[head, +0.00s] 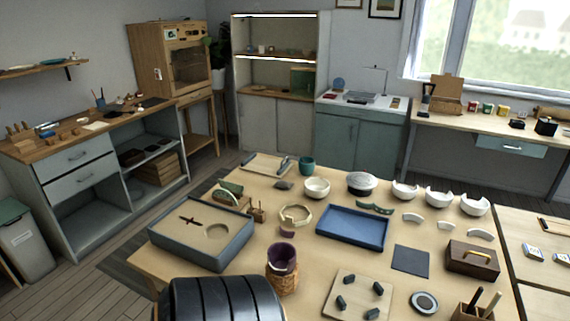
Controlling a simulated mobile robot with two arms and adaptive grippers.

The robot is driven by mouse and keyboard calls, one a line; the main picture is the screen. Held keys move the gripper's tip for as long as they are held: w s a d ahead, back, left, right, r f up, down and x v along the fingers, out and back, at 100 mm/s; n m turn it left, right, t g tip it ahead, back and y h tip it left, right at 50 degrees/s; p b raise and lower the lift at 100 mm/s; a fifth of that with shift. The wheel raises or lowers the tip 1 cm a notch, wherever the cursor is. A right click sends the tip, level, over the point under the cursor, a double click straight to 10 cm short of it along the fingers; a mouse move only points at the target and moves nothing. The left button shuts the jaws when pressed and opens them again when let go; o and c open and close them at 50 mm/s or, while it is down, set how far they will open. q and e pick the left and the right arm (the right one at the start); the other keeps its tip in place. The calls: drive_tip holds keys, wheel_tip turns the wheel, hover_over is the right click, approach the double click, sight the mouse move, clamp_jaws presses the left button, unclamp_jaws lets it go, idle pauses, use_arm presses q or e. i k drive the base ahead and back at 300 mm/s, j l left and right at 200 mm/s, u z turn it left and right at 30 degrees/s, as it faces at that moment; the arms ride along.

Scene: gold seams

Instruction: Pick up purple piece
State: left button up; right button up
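A small purple piece (287,233) lies on the wooden table, just in front of a cream broken ring (295,215). Nearer to me, a dark purple cup (282,256) with an uneven rim sits on a round cork stand (283,281). I cannot tell from this view which of the two purple things is the one named. Neither of my grippers can be made out in the head view. A black ribbed form at the bottom left hides part of the table's near edge.
A grey box tray (239,250) stands left of the purple things and a blue tray (382,233) to the right. Bare table lies between the cork stand and the blue tray.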

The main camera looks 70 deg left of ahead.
sight(285, 233)
drive_tip(key=u, duration=2.25)
drive_tip(key=i+j, duration=0.1)
drive_tip(key=j, duration=0.15)
drive_tip(key=i+j+z, duration=0.1)
drive_tip(key=j+z, duration=0.15)
drive_tip(key=j, duration=0.15)
drive_tip(key=i+j+z, duration=0.1)
drive_tip(key=j+z, duration=0.15)
drive_tip(key=j, duration=0.2)
drive_tip(key=j+z, duration=0.25)
drive_tip(key=j, duration=0.15)
drive_tip(key=i+j, duration=0.05)
